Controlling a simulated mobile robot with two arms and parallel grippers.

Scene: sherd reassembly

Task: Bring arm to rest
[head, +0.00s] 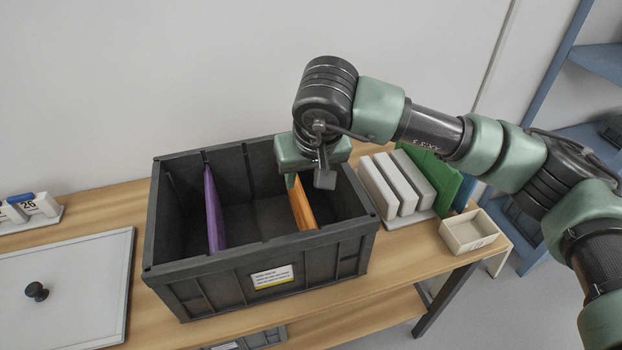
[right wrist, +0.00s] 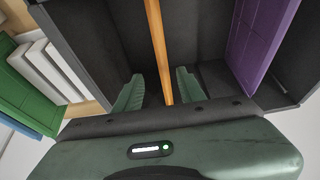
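My right gripper (head: 292,178) is over the right part of the black crate (head: 190,280), pointing down at the orange panel (head: 302,208). In the right wrist view its two green fingers (right wrist: 160,82) stand apart, one on each side of the orange panel (right wrist: 157,40), with gaps to it. The panel stands upright in the crate. A purple panel (head: 213,208) stands in the crate further left. It also shows in the right wrist view (right wrist: 262,40). My left gripper is not in view.
Right of the crate stand several white-grey slabs (head: 392,185) and green boards (head: 440,178) in a rack. A small cream tray (head: 455,240) sits near the table's right end. A grey board with a black knob (head: 36,291) lies at left. Blue shelving (head: 590,65) stands at far right.

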